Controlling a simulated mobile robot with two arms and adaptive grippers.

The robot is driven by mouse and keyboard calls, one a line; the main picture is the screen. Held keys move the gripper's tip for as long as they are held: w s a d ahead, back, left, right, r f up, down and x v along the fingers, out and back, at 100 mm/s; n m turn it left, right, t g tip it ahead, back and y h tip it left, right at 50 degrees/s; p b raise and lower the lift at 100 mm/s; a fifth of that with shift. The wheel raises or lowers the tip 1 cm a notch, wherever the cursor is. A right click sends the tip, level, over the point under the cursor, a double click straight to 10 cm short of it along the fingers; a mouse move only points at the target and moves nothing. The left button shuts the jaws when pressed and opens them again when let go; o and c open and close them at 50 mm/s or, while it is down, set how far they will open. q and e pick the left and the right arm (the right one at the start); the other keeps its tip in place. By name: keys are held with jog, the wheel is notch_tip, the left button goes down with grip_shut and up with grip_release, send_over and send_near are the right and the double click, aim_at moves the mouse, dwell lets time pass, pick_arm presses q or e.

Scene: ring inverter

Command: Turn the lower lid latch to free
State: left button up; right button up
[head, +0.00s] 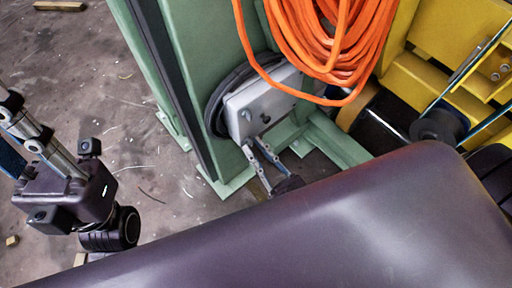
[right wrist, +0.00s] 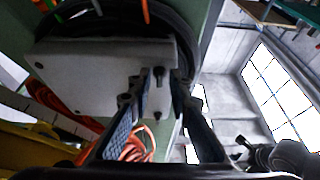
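The lid is a pale grey box-shaped cover (head: 277,104) on a round black ring, on the green frame. In the right wrist view the cover (right wrist: 85,72) fills the upper middle. Small dark fittings (head: 247,115) show on its face; I cannot tell which is the lower latch. My right gripper (head: 254,146) is at the cover's lower edge, its two fingers apart. In the right wrist view, small dark fittings show between the fingertips of the right gripper (right wrist: 157,96), with no clear grip on them. My left arm is at the left; its fingers are not visible.
A coil of orange cable (head: 335,40) hangs just above and right of the cover. Green frame posts (head: 185,75) stand left of it. Yellow machinery (head: 425,90) is at the right. The floor (head: 60,70) at the left is mostly open, with scattered scraps.

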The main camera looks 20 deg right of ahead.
jog(key=v, duration=0.7)
jog(key=shift+s+d+f, duration=0.1)
jog(key=shift+s, duration=0.15)
dwell(0.6)
